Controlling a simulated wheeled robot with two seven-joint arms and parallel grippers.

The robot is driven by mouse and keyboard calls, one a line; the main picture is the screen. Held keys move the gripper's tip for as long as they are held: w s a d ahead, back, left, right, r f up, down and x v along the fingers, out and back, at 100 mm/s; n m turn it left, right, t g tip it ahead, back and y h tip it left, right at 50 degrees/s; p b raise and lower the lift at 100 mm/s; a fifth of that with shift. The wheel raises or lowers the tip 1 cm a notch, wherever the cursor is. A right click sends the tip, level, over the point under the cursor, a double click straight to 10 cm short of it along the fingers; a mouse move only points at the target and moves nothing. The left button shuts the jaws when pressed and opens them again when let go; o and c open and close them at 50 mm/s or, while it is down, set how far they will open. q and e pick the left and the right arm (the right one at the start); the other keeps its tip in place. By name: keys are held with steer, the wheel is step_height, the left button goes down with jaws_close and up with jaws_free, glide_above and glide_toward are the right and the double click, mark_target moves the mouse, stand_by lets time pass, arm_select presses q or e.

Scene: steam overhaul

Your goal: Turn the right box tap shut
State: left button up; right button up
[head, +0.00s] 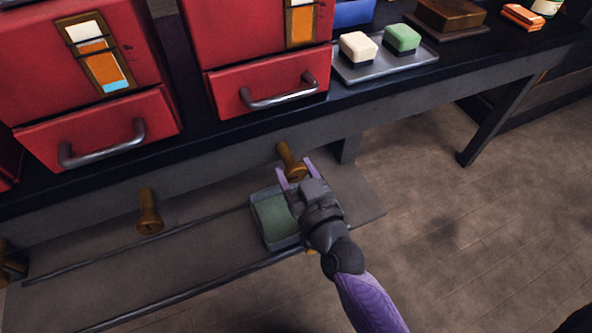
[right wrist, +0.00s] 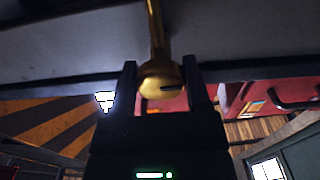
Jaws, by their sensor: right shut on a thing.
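The right box tap (head: 289,158) is a brass stem with a round head, sticking out below the right red box (head: 262,85). My right gripper (head: 295,175) reaches up to it from below right, with its fingers on either side of the head. In the right wrist view the tap's brass head (right wrist: 160,82) sits between the dark fingers, with a dark slot line on its face. The gripper is shut on the head. Finger contact itself is hard to make out. My left gripper is not in view.
A grey tray (head: 254,226) with a green bottom lies under the tap. Other brass taps (head: 149,212) are to the left, below the bench edge. A metal tray (head: 395,68) with a cream and a green block stands on the bench. The floor at right is clear.

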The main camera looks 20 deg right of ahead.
steer(key=shift+c, duration=1.4)
